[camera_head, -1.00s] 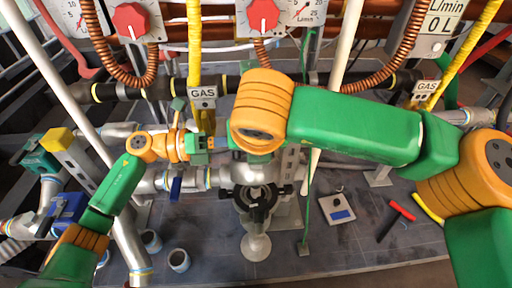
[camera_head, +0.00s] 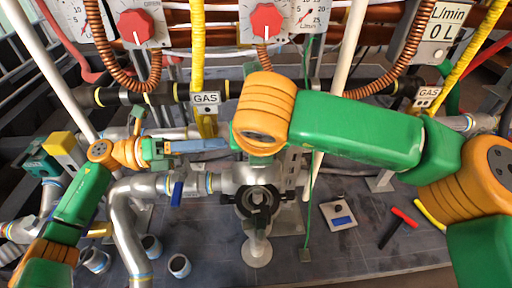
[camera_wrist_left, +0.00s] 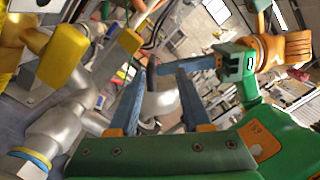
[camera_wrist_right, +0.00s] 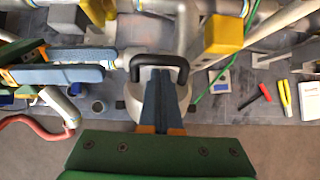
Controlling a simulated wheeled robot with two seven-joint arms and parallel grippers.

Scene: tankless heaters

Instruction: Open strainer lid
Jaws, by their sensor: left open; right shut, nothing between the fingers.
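The strainer (camera_head: 258,178) is a silver body on the pipe run below my right wrist in the head view. Its black loop handle (camera_wrist_right: 160,60) and round silver top show in the right wrist view. My right gripper (camera_wrist_right: 167,74) is shut and empty, its fingertips at the handle; I cannot tell whether they pass under it. The lid's state is unclear. My left gripper (camera_head: 226,144) is open, its blue-grey fingers pointing right toward the strainer. Its fingers (camera_wrist_left: 161,72) stand apart in the left wrist view, with the handle (camera_wrist_left: 152,76) beyond. My right arm hides part of the strainer.
Silver pipes with blue valve handles (camera_head: 177,192) run left of the strainer. Yellow gas pipes (camera_head: 197,50) and a white pole (camera_head: 335,85) rise behind.

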